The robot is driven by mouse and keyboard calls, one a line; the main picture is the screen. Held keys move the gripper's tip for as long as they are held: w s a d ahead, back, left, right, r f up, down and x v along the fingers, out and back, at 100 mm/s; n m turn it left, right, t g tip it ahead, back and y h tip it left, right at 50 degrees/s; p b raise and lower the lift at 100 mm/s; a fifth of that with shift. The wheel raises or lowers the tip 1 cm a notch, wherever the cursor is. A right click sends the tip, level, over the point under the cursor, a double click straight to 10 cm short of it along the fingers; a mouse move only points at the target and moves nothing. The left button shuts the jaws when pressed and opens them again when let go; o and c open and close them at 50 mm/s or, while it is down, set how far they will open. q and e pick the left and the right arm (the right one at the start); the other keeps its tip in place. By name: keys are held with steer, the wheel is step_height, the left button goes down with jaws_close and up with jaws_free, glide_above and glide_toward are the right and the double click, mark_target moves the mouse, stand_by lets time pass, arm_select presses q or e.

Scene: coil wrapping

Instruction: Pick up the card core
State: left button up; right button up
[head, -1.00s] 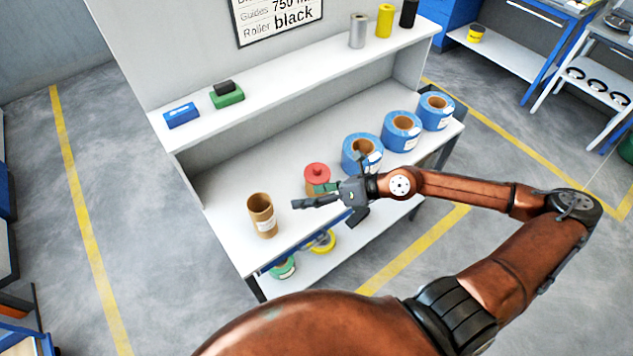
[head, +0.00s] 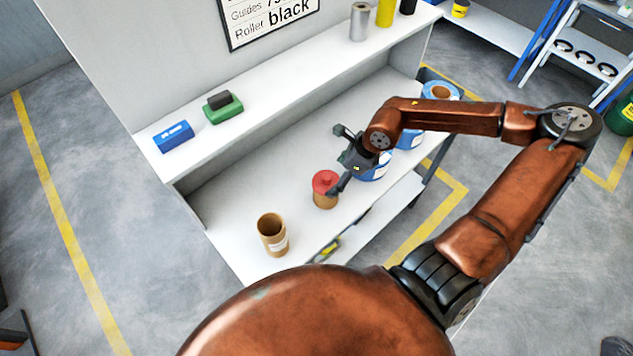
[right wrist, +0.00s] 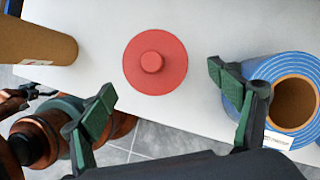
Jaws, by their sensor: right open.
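The card core (head: 272,237), an open brown cardboard tube with a white label, stands upright near the shelf's front left. Its side shows at the upper left of the right wrist view (right wrist: 35,42). My right gripper (head: 340,159) is open and empty, above the bench beside a red-topped brown cylinder (head: 325,188) and apart from the core. In the right wrist view the red top (right wrist: 155,62) lies between and beyond the open fingertips (right wrist: 165,95).
Blue rolls (head: 441,91) stand to the right on the bench (head: 225,215); one (right wrist: 290,95) is close to a right finger. The upper shelf (head: 280,85) holds a blue box (head: 174,136), a green block (head: 223,108) and cylinders. Bench surface left and behind the core is clear.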

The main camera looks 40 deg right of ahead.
mark_target(331, 181)
steer(key=shift+w+a+f+b, duration=0.15)
steer(key=shift+f+b, duration=0.15)
steer(key=shift+f, duration=0.2)
steer(key=shift+w+a+f+b, duration=0.2)
steer(key=shift+f+b, duration=0.25)
steer(key=shift+f, duration=0.2)
steer(key=shift+w+a+f, duration=0.15)
steer(key=shift+f, duration=0.1)
steer(key=b+x, duration=0.1)
steer(key=x, duration=0.3)
steer(key=shift+a+f, duration=0.1)
steer(key=shift+f, duration=0.1)
steer(key=c, duration=1.2)
arm_select(q)
steer(key=s+f, duration=0.2)
steer(key=f, duration=0.1)
steer(key=shift+s+f, duration=0.1)
steer(key=shift+s, duration=0.1)
arm_select(e)
steer(key=shift+c, duration=0.3)
steer(key=shift+r, duration=0.1)
